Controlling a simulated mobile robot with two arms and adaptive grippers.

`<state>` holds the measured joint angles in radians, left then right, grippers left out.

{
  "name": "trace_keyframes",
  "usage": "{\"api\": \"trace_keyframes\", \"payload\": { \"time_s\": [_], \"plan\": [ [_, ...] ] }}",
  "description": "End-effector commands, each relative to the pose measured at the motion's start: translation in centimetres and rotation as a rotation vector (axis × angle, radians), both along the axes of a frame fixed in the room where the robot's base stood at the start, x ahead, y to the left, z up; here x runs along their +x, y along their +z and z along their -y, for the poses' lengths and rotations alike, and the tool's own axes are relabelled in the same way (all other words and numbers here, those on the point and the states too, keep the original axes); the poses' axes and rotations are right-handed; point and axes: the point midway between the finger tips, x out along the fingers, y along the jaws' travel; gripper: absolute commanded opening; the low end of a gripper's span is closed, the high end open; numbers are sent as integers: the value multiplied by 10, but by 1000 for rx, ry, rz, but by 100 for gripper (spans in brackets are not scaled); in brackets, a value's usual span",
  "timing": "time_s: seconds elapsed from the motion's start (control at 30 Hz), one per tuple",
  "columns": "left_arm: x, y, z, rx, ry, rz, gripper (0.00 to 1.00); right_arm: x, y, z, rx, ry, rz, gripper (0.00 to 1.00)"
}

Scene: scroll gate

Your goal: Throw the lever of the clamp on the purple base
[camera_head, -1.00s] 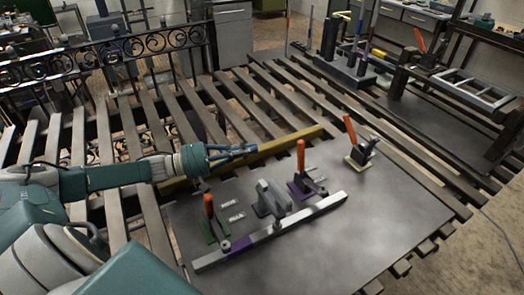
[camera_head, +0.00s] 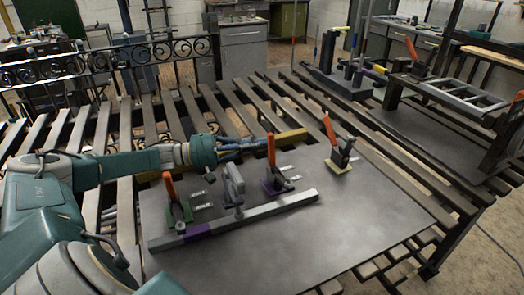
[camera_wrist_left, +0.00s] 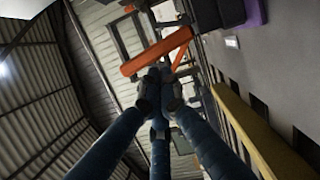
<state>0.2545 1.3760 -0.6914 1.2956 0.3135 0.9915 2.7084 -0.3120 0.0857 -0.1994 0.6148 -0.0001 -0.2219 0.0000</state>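The clamp on the purple base (camera_head: 274,187) stands on the grey metal plate, its orange lever (camera_head: 271,150) pointing up. In the left wrist view the orange lever (camera_wrist_left: 150,54) lies just beyond the fingertips, with the purple base (camera_wrist_left: 255,12) at the top. My left gripper (camera_head: 262,143) reaches in from the left, behind the clamps and close to the lever. Its dark blue fingers (camera_wrist_left: 159,88) come together at the tips with nothing seen between them. Whether they touch the lever I cannot tell. My right gripper is not in view.
A green-base clamp (camera_head: 181,215) with raised orange lever stands to the left, a yellow-base clamp (camera_head: 338,166) to the right. A grey clamp part (camera_head: 234,184) stands between green and purple. A long bar (camera_head: 250,213) lies in front. The plate's front right (camera_head: 350,225) is clear.

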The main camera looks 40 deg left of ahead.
Motion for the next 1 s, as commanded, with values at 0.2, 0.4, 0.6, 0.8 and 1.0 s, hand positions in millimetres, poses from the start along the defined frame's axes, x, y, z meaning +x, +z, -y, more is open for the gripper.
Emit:
{"api": "trace_keyframes", "payload": {
  "time_s": [0.2,0.4,0.6,0.8,1.0],
  "plan": [
    [0,1,-1,1,0,1,0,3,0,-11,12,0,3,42],
    [0,3,0,15,0,8,0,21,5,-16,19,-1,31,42],
    [-5,15,8,180,-1,91,0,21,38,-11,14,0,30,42],
    [-10,21,19,260,-1,135,0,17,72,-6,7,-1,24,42],
    [-13,19,26,304,-4,162,0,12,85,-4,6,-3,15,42]
  ]
}}
